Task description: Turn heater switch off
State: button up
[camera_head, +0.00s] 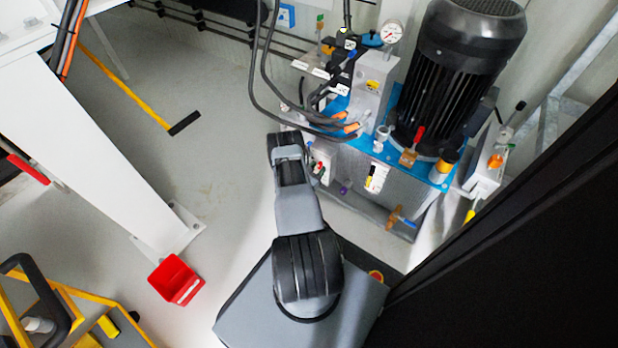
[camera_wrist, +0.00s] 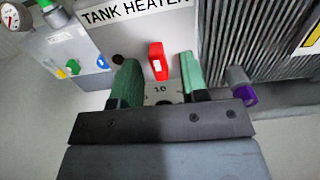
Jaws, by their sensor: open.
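The heater switch is a red lever (camera_wrist: 156,62) on a grey panel (camera_wrist: 130,40) labelled "TANK HEATER", in the wrist view. It stands close to upright, tilted slightly, with a marking that looks like "1 0" below it. My gripper (camera_wrist: 158,66) is open, with one green finger to the left of the lever and one to the right. A gap shows on both sides of the lever; I see no contact. The panel's lower part is hidden behind my gripper. In the head view the heater box (camera_head: 325,158) is partly covered by my arm, and my fingers cannot be made out.
A pressure gauge (camera_wrist: 9,17) and a box with coloured knobs (camera_wrist: 78,50) are at the left. A purple-ended fitting (camera_wrist: 242,92) is close to the right finger. In the head view, black hoses (camera_head: 262,85) hang near my arm, and a large motor (camera_head: 455,80) stands behind.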

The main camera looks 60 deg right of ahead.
jog(key=a+p, duration=0.3)
jog(key=a, duration=1)
jog(key=shift+p, duration=0.3)
jog(key=w+a+r+m+g+y+p, duration=0.15)
jog(key=r+m+p, duration=0.3)
jog(key=r, duration=0.85)
jog(key=w+a+r+m+g+y+p, duration=0.1)
jog(key=w+r+m+g+y+p, duration=0.3)
jog(key=r, duration=0.9)
jog(key=w+a+r+m+g+h+p, duration=0.15)
jog(key=r+p, duration=0.45)
jog(key=r, duration=0.7)
jog(key=s+a+r+m+t+y+p, duration=0.2)
jog(key=a+r+p, duration=0.5)
jog(key=r, duration=0.6)
jog(key=s+a+r+m+t+y+p, duration=0.3)
jog(key=a+r+t+y+p, duration=0.2)
jog(key=a+r, duration=0.5)
jog(key=s+a+r+m+t+y+p, duration=0.2)
jog(key=a+r+y+p, duration=0.5)
jog(key=r, duration=1.1)
jog(key=s+a+t+p, duration=0.1)
jog(key=a+p, duration=0.1)
jog(key=shift+a+r+m+t, duration=0.2)
jog(key=shift+a+m+t, duration=0.1)
jog(key=shift+a, duration=0.05)
jog(key=shift+d, duration=0.15)
